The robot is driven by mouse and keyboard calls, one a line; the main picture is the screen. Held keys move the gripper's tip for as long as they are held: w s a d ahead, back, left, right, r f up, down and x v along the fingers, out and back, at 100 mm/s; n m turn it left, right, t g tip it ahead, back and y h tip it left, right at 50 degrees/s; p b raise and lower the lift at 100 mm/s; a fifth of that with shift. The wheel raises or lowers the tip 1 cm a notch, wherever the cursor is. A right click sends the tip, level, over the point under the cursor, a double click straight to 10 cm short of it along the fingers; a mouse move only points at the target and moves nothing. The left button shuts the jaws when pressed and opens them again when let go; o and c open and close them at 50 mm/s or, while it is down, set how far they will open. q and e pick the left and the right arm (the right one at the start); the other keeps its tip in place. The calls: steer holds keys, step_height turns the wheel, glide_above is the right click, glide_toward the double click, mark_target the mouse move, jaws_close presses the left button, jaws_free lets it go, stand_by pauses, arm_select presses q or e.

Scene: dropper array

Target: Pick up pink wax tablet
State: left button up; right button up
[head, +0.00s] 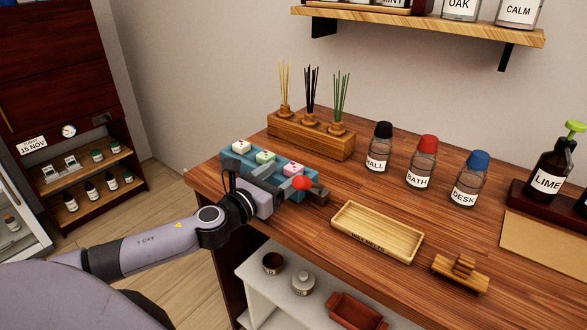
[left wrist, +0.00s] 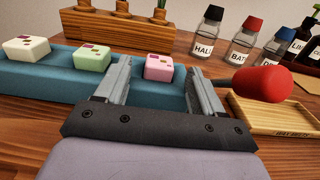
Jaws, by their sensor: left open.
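The pink wax tablet (head: 293,168) sits at the right end of a blue tray (head: 228,163), beside a green tablet (head: 265,157) and a white tablet (head: 241,146). My left gripper (head: 287,182) is open at the tray's near side, close to the pink tablet. In the left wrist view the pink tablet (left wrist: 158,69) shows between the two open fingers (left wrist: 160,78), apparently just beyond them. I cannot tell whether they touch it. The green (left wrist: 92,59) and white (left wrist: 26,47) tablets lie to the left. My right gripper is out of view.
A red rounded object (left wrist: 262,84) lies just right of my left gripper. An empty wooden "wax melts" tray (head: 377,232) is further right. A reed holder (head: 310,135) stands behind; bottles labelled BATH (head: 421,165) and others stand behind right.

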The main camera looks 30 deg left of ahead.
mark_target(293, 170)
arm_select(q)
steer(key=shift+w+d, duration=0.1)
steer(key=shift+w, duration=1.1)
steer(key=c, duration=1.1)
